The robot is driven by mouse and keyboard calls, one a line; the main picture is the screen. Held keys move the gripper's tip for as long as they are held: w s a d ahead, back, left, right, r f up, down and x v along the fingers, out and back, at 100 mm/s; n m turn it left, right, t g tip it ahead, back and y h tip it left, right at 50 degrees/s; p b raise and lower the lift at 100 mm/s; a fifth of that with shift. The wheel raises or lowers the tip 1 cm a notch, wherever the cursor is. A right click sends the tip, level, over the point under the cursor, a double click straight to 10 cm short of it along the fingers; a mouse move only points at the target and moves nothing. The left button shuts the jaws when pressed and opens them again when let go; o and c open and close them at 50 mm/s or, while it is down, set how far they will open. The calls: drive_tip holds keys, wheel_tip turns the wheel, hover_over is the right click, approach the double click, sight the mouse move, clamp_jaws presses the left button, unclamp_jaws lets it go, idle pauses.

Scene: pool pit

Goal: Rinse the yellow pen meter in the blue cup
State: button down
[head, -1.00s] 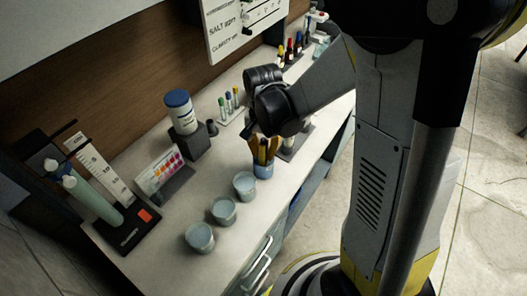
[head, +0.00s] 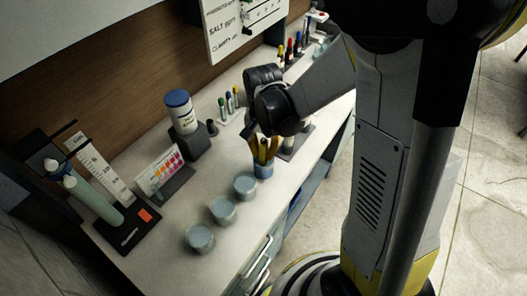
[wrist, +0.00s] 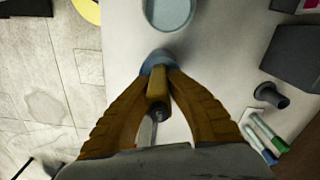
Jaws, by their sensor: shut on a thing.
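The blue cup (head: 263,170) stands on the bench, at the end of a row of cups; its rim also shows in the wrist view (wrist: 160,56). My gripper (head: 262,150) points down over it, and its two brown fingers are shut on the yellow pen meter (wrist: 157,84). The meter is held between the fingertips, with its lower end at the blue cup. The fingers hide much of the cup's mouth, so I cannot tell how deep the meter sits.
Several pale cups line the bench front, the nearest one (head: 245,184) close beside the blue cup. Behind stand a blue-lidded jar (head: 181,112), a color chart (head: 160,172) and a small rack of pens (head: 230,106). A stand with a tube (head: 95,198) is at left.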

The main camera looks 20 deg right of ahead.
drive_tip(key=shift+r, duration=0.1)
idle(0.4)
drive_tip(key=shift+r+p, duration=3.75)
drive_tip(key=shift+r, duration=1.35)
